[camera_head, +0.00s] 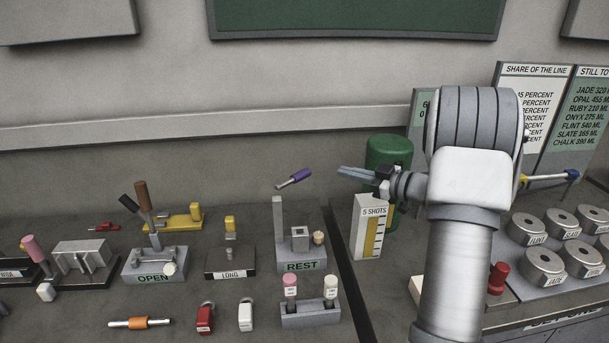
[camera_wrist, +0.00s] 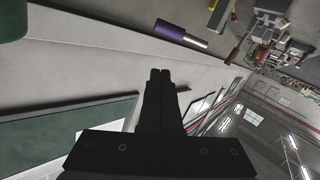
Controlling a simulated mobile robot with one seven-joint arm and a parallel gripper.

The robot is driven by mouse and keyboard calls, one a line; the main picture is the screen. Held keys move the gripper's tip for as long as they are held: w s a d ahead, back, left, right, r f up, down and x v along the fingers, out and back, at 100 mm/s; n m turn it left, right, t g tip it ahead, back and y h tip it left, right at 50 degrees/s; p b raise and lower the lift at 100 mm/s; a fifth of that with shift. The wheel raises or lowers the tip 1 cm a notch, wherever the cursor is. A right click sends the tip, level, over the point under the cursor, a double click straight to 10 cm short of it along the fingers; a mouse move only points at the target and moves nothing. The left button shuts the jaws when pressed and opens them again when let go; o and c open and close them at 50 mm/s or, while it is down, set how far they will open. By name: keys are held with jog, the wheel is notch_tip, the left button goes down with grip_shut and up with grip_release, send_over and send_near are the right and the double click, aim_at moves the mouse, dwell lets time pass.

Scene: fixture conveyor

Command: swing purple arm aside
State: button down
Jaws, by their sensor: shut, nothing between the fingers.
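The purple arm (camera_head: 294,178) is a short purple grip on a metal rod. It sits at the top of a grey post on the REST fixture (camera_head: 301,267), tilted up to the right. It also shows in the wrist view (camera_wrist: 180,33), at the upper middle, with its metal rod to the right. My gripper (camera_head: 342,172) is shut and empty, to the right of the purple arm and apart from it, at about the same height in the head view. In the wrist view my gripper fingers (camera_wrist: 160,74) are together, with the purple grip beyond them.
A green cylinder (camera_head: 388,150) stands behind my gripper, and a "5 SHOTS" box (camera_head: 368,228) below it. Left of REST are the LONG block (camera_head: 231,262) and the OPEN fixture (camera_head: 155,264) with upright levers. Metal canisters (camera_head: 543,264) stand at the right.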

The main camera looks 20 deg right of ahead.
aim_at(305, 171)
jog(key=s+f+m+h, duration=0.2)
jog(key=s+m, duration=0.2)
jog(key=p+x, duration=0.1)
jog(key=x, duration=1.3)
jog(key=shift+a+p, duration=0.2)
jog(key=shift+p, duration=0.1)
jog(key=shift+w, duration=0.1)
jog(key=shift+w, duration=0.1)
jog(key=shift+w+a, duration=0.1)
jog(key=shift+w, duration=0.8)
jog(key=shift+w+a, duration=0.2)
jog(key=shift+w, duration=0.3)
jog(key=shift+w+a, duration=0.2)
jog(key=shift+w, duration=0.35)
jog(key=shift+w+a, duration=0.6)
jog(key=shift+w, duration=0.15)
jog(key=shift+w+a, duration=0.6)
jog(key=shift+w, duration=0.2)
